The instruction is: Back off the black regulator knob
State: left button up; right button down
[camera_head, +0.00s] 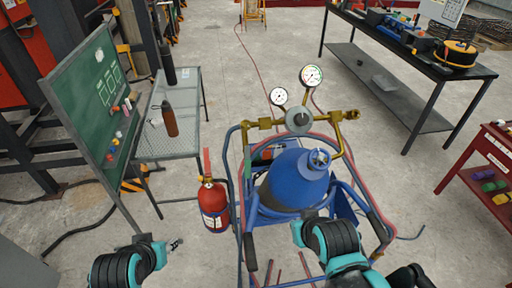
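The regulator is above and behind the blue gas cylinder (295,180) on a blue cart (244,205). My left gripper (176,244) is low at left, beside the red extinguisher and well away from the knob; its fingers are too small to read. My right arm reaches up in front of the cylinder; its gripper (299,233) is mostly hidden, below and apart from the knob.
A mesh table (184,143) with bottles and a green board (96,100) stand at left. A dark workbench (389,87) is at back right, a red shelf (486,166) at right. Red hoses (362,190) run around the cart.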

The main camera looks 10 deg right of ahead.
aim_at(302, 119)
jog(key=k+j+u, duration=0.1)
jog(key=j, duration=0.15)
jog(key=k+j, duration=0.15)
jog(key=j+z, duration=0.25)
jog(key=z, duration=0.15)
jog(key=j+z, duration=0.25)
jog(key=z, duration=0.2)
jog(key=j+z, duration=0.4)
jog(key=i+j+z, duration=0.15)
jog(key=j+z, duration=0.4)
jog(key=z, duration=0.3)
jog(key=i+j+z, duration=0.1)
jog(key=j+z, duration=0.7)
jog(key=j, duration=0.6)
jog(key=i+j, duration=0.15)
jog(key=j, duration=0.4)
jog(key=j+u, duration=0.3)
